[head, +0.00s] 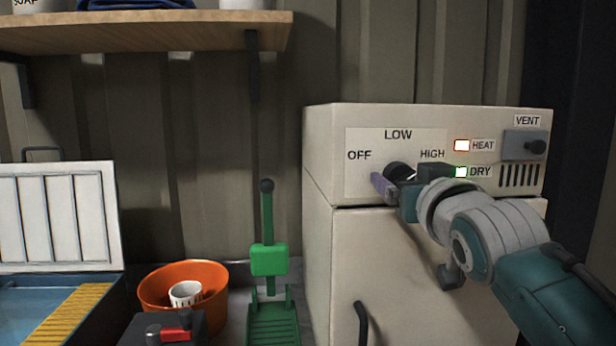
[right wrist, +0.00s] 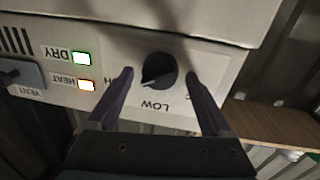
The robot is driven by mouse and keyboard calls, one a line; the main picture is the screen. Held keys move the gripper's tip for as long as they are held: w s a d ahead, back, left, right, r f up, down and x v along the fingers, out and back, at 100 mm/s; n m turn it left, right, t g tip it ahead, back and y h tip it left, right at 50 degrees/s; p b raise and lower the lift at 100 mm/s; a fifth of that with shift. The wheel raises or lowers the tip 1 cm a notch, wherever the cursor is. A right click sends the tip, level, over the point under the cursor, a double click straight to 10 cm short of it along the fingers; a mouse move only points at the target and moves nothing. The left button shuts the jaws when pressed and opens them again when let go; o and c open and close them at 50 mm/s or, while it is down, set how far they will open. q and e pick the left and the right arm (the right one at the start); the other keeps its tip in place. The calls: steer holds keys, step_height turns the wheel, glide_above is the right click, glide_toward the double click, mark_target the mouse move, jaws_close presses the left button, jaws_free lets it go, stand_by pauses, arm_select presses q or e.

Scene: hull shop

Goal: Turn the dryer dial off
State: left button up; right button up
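The dryer dial (head: 399,171) is a round black knob on the cream panel, with OFF, LOW and HIGH printed around it. In the right wrist view the dial (right wrist: 160,70) appears upside down. Its white mark points between LOW and HIGH, nearer HIGH. My right gripper (head: 404,180) is at the panel in front of the dial. In the right wrist view the gripper (right wrist: 159,77) is open, one finger on each side of the dial, with a gap showing at both sides. My left gripper is not in view.
The HEAT light (head: 462,145) glows orange and the DRY light (head: 461,172) green. A vent slider (head: 525,145) sits at the panel's right. A green lever stand (head: 269,260), an orange bowl (head: 155,291) with a white cup, and an open-lidded bin (head: 58,215) stand left. A shelf (head: 150,35) hangs above.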

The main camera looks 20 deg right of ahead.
steer(key=c, duration=1.2)
steer(key=shift+c, duration=0.2)
steer(key=shift+n, duration=0.3)
steer(key=n+y, duration=0.1)
steer(key=n, duration=0.7)
steer(key=n+t, duration=0.1)
steer(key=n, duration=0.7)
steer(key=f+n+y, duration=0.1)
steer(key=n, duration=0.8)
steer(key=shift+d+t+y, duration=0.2)
steer(key=shift+t+y, duration=0.1)
steer(key=shift+n, duration=0.3)
